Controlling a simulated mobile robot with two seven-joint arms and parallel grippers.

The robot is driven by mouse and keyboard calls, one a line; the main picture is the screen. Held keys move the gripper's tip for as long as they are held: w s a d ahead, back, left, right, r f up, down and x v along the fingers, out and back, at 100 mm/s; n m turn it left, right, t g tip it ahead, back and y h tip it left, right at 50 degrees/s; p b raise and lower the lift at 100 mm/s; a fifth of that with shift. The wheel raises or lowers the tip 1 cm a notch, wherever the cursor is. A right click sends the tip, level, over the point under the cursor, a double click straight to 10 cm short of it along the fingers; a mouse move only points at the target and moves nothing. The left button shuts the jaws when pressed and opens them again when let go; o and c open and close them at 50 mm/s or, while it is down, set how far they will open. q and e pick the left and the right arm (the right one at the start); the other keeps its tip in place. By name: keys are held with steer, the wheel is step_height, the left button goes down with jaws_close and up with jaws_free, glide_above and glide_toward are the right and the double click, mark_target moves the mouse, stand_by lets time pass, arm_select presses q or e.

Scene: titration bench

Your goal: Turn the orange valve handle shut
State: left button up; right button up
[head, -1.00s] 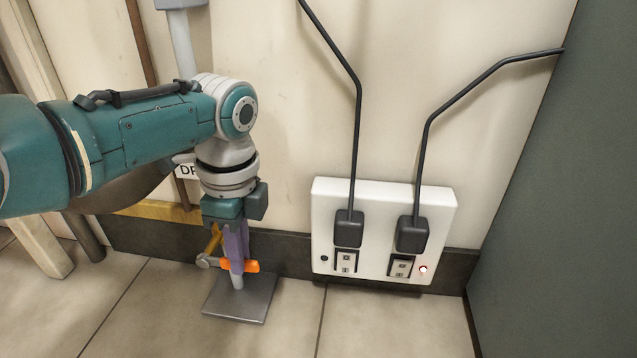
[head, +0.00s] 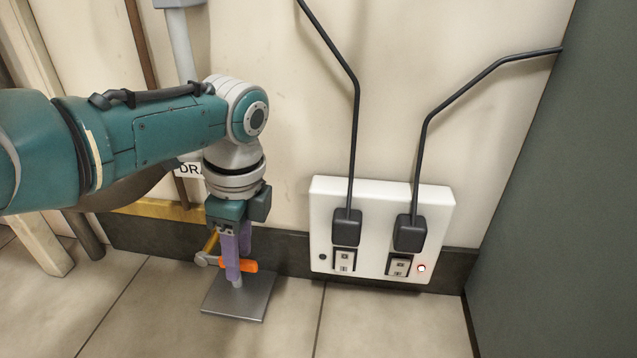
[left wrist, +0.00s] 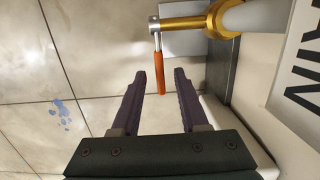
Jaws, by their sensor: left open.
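The orange valve handle (head: 249,266) is a short lever low by the wall, above a grey floor plate (head: 238,305). In the left wrist view the orange handle (left wrist: 159,72) hangs from a silver hub beside a brass valve body (left wrist: 215,19). My left gripper (head: 238,265) points down at the handle, with purple fingers partly covering it. In the wrist view my left gripper (left wrist: 160,72) is open, and the handle's free end appears between its fingertips. Contact with either finger cannot be made out. My right gripper is not in view.
A white socket box (head: 375,235) with two black plugs and cables stands right of the valve. A grey-green panel (head: 560,200) closes off the right side. A lettered sign (left wrist: 300,85) is beside the pipe.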

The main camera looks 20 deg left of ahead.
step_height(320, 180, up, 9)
steer(key=p, duration=0.8)
steer(key=shift+p, duration=0.35)
